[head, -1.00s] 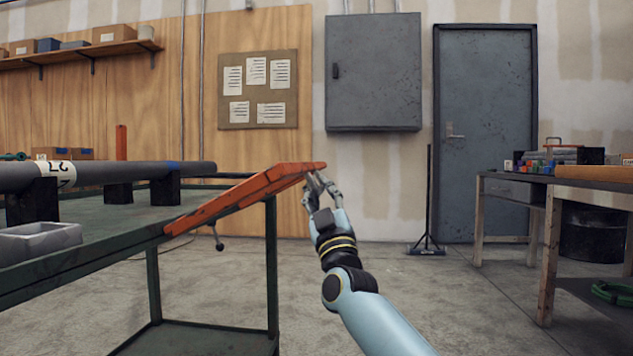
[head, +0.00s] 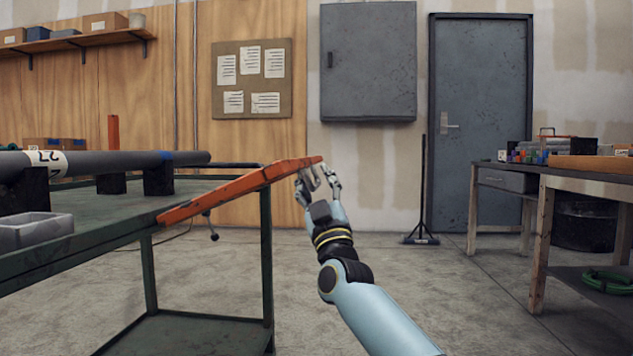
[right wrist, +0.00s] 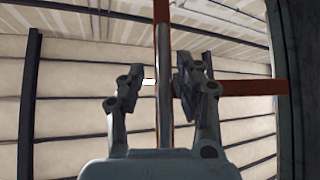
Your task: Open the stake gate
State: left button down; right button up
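The orange stake gate (head: 240,186) slants along the right end of the green cart, rising to the right in the head view. A small dark knobbed lever (head: 211,228) hangs below it. My right gripper (head: 317,178) is at the gate's right end, just under its tip. In the right wrist view, the right gripper's fingers (right wrist: 160,85) are apart. An upright bar, orange above and grey below, shows between them, and an orange bar (right wrist: 255,87) runs to the right. I cannot tell whether the fingers touch the gate. My left gripper is out of view.
The green cart (head: 120,213) carries a long grey pipe (head: 130,160) on black supports and a grey tray (head: 35,229). A workbench (head: 560,182) with small items stands at the right. The floor between them is mostly clear, with a black stand (head: 421,190) at the back.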

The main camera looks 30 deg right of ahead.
jog(key=v, duration=1.2)
jog(key=shift+s+f, duration=0.1)
jog(key=shift+f, duration=0.05)
jog(key=s+a+f+b, duration=0.3)
jog(key=s+a+f, duration=0.3)
jog(key=f, duration=0.2)
jog(key=shift+s+f, duration=0.25)
jog(key=shift+f, duration=0.05)
dwell(0.5)
